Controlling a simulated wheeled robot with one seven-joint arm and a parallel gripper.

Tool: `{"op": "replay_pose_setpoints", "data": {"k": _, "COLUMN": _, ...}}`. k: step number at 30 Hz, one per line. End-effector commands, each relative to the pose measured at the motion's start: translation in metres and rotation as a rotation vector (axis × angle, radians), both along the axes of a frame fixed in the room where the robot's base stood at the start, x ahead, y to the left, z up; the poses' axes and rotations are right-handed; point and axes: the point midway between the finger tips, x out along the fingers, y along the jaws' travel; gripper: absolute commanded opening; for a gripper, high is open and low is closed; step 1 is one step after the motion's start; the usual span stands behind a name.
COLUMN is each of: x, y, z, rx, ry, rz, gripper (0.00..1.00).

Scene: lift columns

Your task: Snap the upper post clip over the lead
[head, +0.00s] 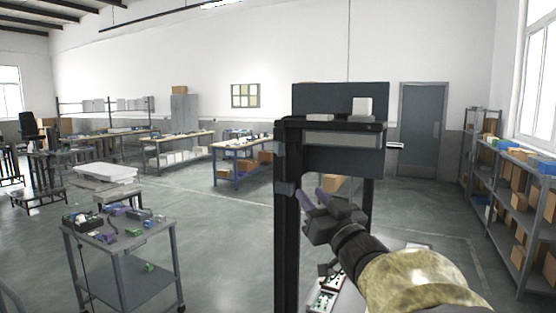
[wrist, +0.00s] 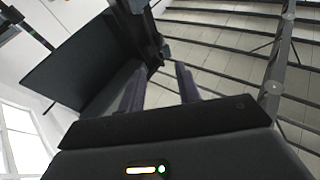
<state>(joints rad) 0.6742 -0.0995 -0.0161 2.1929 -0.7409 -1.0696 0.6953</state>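My gripper (head: 313,193) is beside the left post (head: 288,240) of a dark upright frame, on the post's right side in the head view. In the wrist view its two purple-grey fingers (wrist: 160,70) stand apart with nothing seen held between them. The post (wrist: 146,38) runs just beyond the fingertips; I cannot tell whether they touch it. A small grey piece (head: 285,188) on the post at fingertip height may be the upper post clip. A light grey piece also shows on the post in the wrist view (wrist: 137,6). I cannot make out the lead.
The frame's dark panel (head: 340,95) and shelf rise behind my gripper. White trays with green parts (head: 325,298) lie low beside my arm. A grey cart (head: 122,240) with small tools stands at left. Shelving (head: 515,200) lines the right wall. The floor between cart and frame is clear.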

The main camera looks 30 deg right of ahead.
Motion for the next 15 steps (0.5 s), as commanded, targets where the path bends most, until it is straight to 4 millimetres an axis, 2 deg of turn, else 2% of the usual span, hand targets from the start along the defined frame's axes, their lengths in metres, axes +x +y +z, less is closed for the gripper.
{"op": "replay_pose_setpoints", "data": {"k": 4, "x": -0.012, "y": 0.002, "z": 0.015, "rx": -0.029, "ry": -0.062, "rz": 0.048, "gripper": 0.34}}
{"op": "replay_pose_setpoints", "data": {"k": 15, "x": -0.012, "y": -0.002, "z": 0.018, "rx": -0.029, "ry": -0.066, "rz": 0.042, "gripper": 0.34}}
